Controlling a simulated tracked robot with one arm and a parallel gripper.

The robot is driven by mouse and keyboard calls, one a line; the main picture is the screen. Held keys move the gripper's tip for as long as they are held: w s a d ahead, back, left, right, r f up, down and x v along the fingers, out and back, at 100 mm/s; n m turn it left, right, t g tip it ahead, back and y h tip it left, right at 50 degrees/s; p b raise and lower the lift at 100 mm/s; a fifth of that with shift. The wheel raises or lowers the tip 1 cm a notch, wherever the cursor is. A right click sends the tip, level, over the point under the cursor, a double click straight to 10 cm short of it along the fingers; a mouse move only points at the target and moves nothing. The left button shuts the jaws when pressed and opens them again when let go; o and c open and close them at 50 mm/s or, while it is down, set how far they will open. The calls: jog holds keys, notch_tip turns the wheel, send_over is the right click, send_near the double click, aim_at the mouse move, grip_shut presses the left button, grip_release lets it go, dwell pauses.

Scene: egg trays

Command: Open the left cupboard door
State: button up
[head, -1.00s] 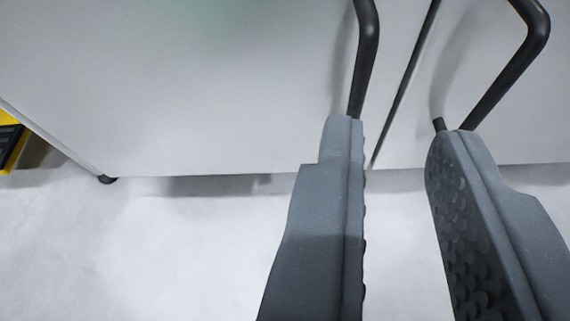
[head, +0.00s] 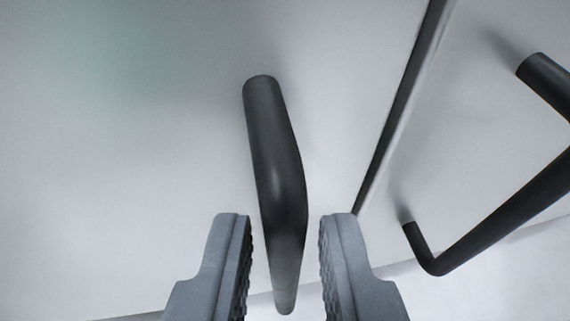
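The left cupboard door (head: 130,150) is a pale grey-white panel that fills the left and middle of the view. Its black bar handle (head: 277,160) stands out from the panel near the door's right edge. My gripper (head: 285,235) is open, with one grey finger on each side of the handle's lower part. A gap shows between the handle and each fingertip. A dark seam (head: 405,100) separates this door from the right door (head: 470,120). The seam looks narrow, and the left door looks shut or nearly so.
The right door's black handle (head: 480,222) juts out close to the right of my right finger. Pale floor (head: 500,270) shows below the doors at the lower right.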

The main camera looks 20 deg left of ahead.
jog(key=shift+x, duration=1.05)
grip_shut()
jog(key=shift+d, duration=0.1)
jog(key=shift+d, duration=0.1)
